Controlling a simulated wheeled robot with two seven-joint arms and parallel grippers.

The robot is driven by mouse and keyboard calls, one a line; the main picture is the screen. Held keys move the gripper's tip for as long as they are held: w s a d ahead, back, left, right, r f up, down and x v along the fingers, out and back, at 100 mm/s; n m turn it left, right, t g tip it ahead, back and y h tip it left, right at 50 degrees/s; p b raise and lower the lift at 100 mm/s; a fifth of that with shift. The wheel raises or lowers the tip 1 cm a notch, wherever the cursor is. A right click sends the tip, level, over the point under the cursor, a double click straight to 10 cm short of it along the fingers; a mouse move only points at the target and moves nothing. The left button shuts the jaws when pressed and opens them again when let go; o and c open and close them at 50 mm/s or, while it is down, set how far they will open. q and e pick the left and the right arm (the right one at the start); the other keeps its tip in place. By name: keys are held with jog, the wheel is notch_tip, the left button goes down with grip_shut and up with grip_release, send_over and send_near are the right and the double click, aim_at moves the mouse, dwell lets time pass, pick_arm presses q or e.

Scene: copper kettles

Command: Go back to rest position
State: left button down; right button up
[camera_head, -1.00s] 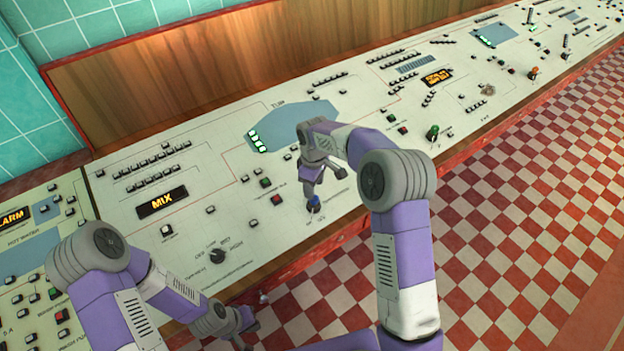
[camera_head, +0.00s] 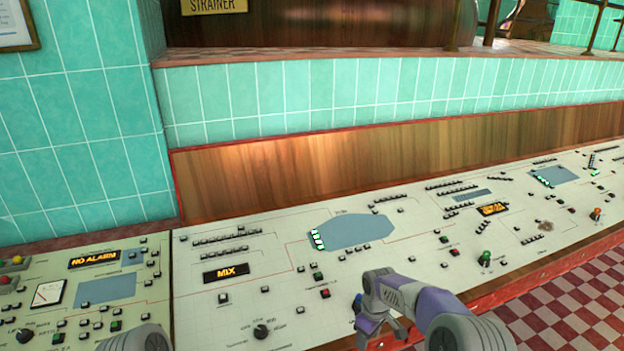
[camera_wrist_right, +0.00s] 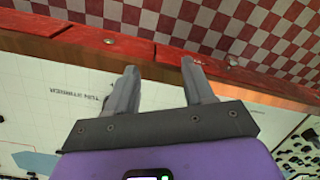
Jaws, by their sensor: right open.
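My right gripper (camera_head: 376,333) hangs over the front edge of the control panel (camera_head: 250,294), low in the head view. In the right wrist view the right gripper (camera_wrist_right: 160,68) has its two fingers apart with nothing between them. Behind the fingers lie the panel's pale surface and its red edge.
The panel carries many buttons, a lit MIX display (camera_head: 226,273), a black dial (camera_head: 261,331) and a green-topped lever (camera_head: 485,258). A wooden backboard (camera_head: 330,160) runs behind it. A red and white checkered floor (camera_head: 560,309) lies clear at the right.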

notch_tip(320, 180, down, 8)
jog(key=s+a+m+y, duration=0.1)
jog(key=s+a+m, duration=0.1)
jog(key=s+a+f+m+y, duration=0.1)
jog(key=s+f+m, duration=0.4)
jog(key=s, duration=0.7)
jog(key=s+a+f+m+y, duration=0.1)
jog(key=s+f+m, duration=0.4)
jog(key=s, duration=0.7)
jog(key=shift+s+a+f+t+y, duration=0.35)
jog(key=shift+a+f+y, duration=0.1)
jog(key=shift+a, duration=0.35)
